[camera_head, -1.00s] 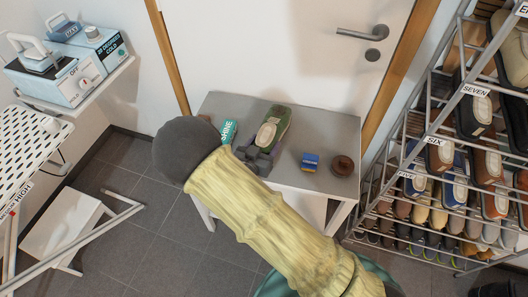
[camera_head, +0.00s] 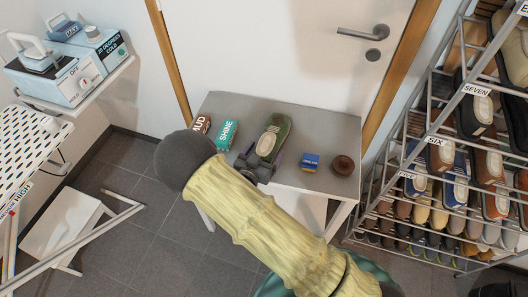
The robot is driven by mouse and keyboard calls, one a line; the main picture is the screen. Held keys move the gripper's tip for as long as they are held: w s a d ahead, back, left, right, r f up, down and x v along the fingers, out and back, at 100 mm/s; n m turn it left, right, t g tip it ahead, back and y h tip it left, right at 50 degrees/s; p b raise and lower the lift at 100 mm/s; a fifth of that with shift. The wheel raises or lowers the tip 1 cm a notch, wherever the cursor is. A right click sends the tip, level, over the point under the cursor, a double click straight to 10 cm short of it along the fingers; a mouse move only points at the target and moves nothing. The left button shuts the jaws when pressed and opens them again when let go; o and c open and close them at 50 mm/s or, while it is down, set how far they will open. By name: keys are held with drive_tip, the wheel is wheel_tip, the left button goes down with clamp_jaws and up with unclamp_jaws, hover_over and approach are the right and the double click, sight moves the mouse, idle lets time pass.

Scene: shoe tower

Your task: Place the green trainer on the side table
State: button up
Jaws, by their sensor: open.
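The green trainer (camera_head: 280,124) lies on the grey side table (camera_head: 326,127), its heel end towards me and its pale insole facing up. My gripper (camera_head: 261,160) is open at the near end of the trainer, with a finger on either side of the heel. My arm hides part of the gripper and the table's near left part. I cannot tell whether the fingers touch the shoe.
On the table stand a MUD box (camera_head: 201,124), a teal SHINE box (camera_head: 226,134), a small blue and yellow block (camera_head: 311,162) and a round brown tin (camera_head: 343,165). A shoe rack (camera_head: 440,150) rises at the right. A door (camera_head: 290,50) is behind.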

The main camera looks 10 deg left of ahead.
drive_tip(key=v, duration=1.2)
drive_tip(key=shift+a, duration=0.1)
